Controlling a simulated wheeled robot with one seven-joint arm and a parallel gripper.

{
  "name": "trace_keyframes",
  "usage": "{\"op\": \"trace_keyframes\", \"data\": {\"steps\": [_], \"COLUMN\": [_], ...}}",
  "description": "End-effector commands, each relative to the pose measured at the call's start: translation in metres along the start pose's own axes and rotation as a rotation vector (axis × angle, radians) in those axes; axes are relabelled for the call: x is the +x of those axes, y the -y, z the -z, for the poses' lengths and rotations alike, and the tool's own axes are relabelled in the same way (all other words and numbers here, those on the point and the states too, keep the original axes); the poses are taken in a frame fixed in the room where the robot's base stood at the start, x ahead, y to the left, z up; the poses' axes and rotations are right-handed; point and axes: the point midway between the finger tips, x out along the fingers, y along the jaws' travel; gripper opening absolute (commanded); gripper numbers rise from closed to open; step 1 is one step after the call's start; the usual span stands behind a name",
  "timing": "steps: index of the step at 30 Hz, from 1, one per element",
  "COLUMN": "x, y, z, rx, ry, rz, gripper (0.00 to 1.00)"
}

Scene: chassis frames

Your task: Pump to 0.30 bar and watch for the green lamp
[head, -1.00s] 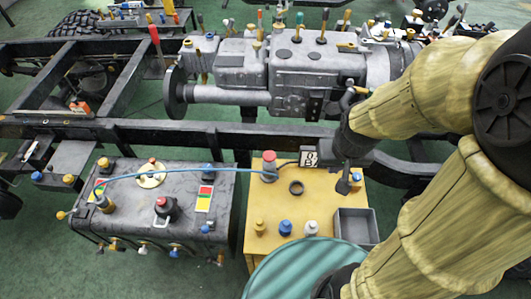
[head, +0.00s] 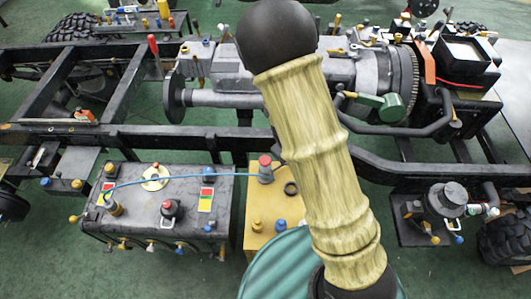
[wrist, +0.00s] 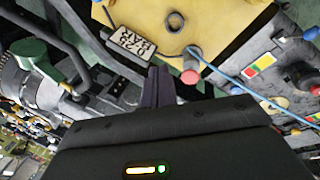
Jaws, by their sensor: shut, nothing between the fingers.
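A pump-like grey cylinder with a red cap (head: 265,167) stands on the yellow bench (head: 253,203); it also shows in the wrist view (wrist: 190,66). A blue hose (head: 190,175) runs from it to the dark grey box (head: 135,215). A white tag (wrist: 131,41) on a black cord lies by the bench edge; it appears to read "0.25 MAX". My gripper (wrist: 160,80) is shut and empty, left of the red cap in the wrist view. In the head view my arm hides it. Red-yellow-green strips (head: 206,199) are on the box. I cannot make out a lit green lamp.
The box also carries a red-topped black knob (head: 170,208) and a cream disc (head: 155,177). A black ring (wrist: 176,21) lies on the bench. The chassis rail (head: 200,138) runs behind, with the grey gearbox (head: 215,70) beyond. Green floor is free in front of the box.

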Motion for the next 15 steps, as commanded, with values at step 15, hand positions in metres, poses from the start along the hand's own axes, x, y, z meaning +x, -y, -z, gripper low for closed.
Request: {"op": "trace_keyframes", "data": {"steps": [15], "x": [0.029], "y": [0.015], "z": [0.076], "rx": [-0.818], "ry": [0.049], "rz": [-0.4], "gripper": [0.0]}}
